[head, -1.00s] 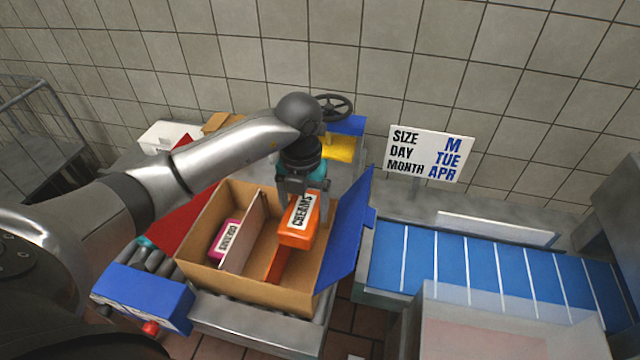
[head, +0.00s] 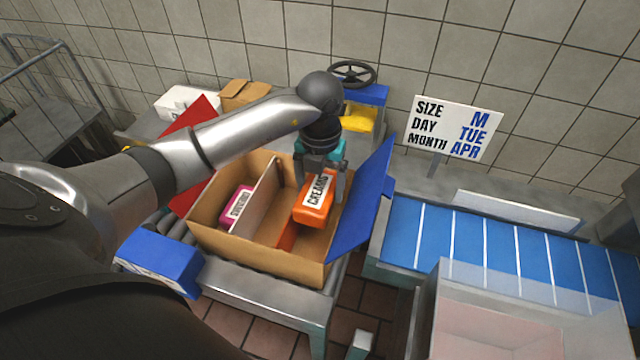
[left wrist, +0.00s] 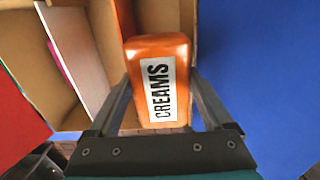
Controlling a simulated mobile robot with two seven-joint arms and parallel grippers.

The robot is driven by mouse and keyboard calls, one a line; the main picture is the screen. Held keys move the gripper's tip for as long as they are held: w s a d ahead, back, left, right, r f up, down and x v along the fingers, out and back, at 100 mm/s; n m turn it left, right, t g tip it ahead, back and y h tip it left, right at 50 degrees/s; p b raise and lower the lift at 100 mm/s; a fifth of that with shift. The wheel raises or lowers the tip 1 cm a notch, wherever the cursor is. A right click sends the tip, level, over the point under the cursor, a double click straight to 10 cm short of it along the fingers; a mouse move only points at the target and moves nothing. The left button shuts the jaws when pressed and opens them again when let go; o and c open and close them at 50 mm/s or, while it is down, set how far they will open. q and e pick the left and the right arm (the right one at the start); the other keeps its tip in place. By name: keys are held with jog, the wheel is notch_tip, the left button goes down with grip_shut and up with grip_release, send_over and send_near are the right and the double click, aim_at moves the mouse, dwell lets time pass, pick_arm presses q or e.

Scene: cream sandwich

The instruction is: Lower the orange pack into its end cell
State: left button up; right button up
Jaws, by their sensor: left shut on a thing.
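My left gripper (head: 324,184) is shut on the orange pack (head: 311,210), which has a white label reading CREAMS. The orange pack also shows in the left wrist view (left wrist: 150,60), between the two fingers. The pack is partly inside the cardboard box (head: 270,272), at its right end beside the blue flap (head: 362,205). Whether its underside touches the box floor is hidden. A magenta pack (head: 236,207) with a white label lies in the left end cell, left of a pale divider (head: 254,208). An orange panel (head: 288,236) shows below and left of the orange pack. My right gripper is not in view.
The box stands on a roller conveyor (head: 270,300). A blue belt (head: 480,238) with white stripes runs to the right. A sign (head: 455,128) reads SIZE M, DAY TUE, MONTH APR. A red flap (head: 186,195) is left of the box. A yellow pack (head: 360,118) lies behind.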

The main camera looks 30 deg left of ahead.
pick_arm(q)
jog(key=o, duration=1.2)
jog(key=shift+r, duration=0.1)
notch_tip(320, 180, up, 25)
jog(key=p, duration=0.9)
dwell(0.6)
